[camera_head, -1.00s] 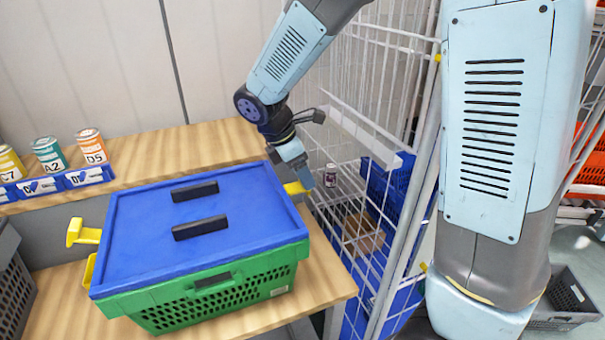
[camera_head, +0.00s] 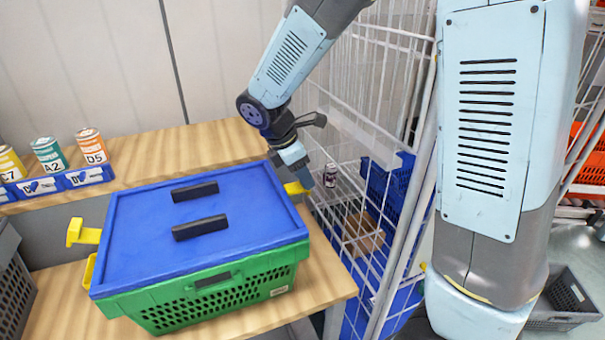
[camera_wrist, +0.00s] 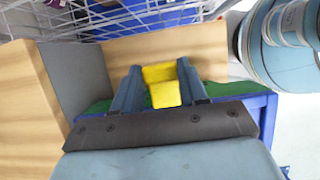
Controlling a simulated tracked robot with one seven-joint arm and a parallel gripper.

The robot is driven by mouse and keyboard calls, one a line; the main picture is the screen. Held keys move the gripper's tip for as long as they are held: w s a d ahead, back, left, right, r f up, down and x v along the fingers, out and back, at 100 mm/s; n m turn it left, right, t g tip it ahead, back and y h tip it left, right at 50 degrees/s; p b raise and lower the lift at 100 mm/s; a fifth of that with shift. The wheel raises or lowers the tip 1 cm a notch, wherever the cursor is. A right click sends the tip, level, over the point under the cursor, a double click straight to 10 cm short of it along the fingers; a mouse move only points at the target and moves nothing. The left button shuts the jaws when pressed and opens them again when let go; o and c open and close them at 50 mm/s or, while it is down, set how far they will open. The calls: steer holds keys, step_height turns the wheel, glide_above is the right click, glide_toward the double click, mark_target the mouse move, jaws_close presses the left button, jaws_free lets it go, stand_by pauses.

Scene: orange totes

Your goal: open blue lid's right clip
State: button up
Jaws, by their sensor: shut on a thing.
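The blue lid (camera_head: 230,215) lies on the green crate (camera_head: 225,296), which stands on the wooden bench. Two black handles sit on top of the lid. The yellow right clip (camera_head: 294,188) is at the lid's right edge. My gripper (camera_head: 306,181) is at this clip. In the wrist view the yellow clip (camera_wrist: 161,86) lies between the two fingers of my gripper (camera_wrist: 157,84), shut on it. The clip stands out past the crate's side. The yellow left clip (camera_head: 83,233) sticks out from the lid's left side. The lid's edge (camera_wrist: 268,120) also shows in the wrist view.
Behind the lid, a wooden shelf (camera_head: 165,153) holds several cans in a blue holder (camera_head: 55,184). A white wire cage (camera_head: 345,150) stands close right of my gripper. A grey crate (camera_head: 14,290) is at the left. The bench front (camera_head: 325,270) is clear.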

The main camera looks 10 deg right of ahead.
mark_target(291, 187)
steer(key=shift+c, duration=0.2)
steer(key=shift+s+a+r+t+h, duration=0.1)
steer(key=shift+a+r+t+h, duration=0.2)
steer(key=shift+h, duration=0.45)
steer(key=shift+s+a+r+t+h, duration=0.1)
steer(key=shift+a+h, duration=0.25)
steer(key=shift+h, duration=0.4)
steer(key=shift+s+a+r+t+h, duration=0.15)
steer(key=shift+a+t+h, duration=0.15)
steer(key=shift+h, duration=0.5)
steer(key=shift+a+r+t+h, duration=0.1)
steer(key=shift+a+t+h, duration=0.2)
steer(key=shift+h, duration=0.5)
steer(key=o, duration=1.1)
steer(key=shift+c, duration=0.2)
steer(key=shift+a, duration=0.1)
steer(key=v, duration=1.3)
steer(key=shift+a+r, duration=0.15)
steer(key=shift+a, duration=0.2)
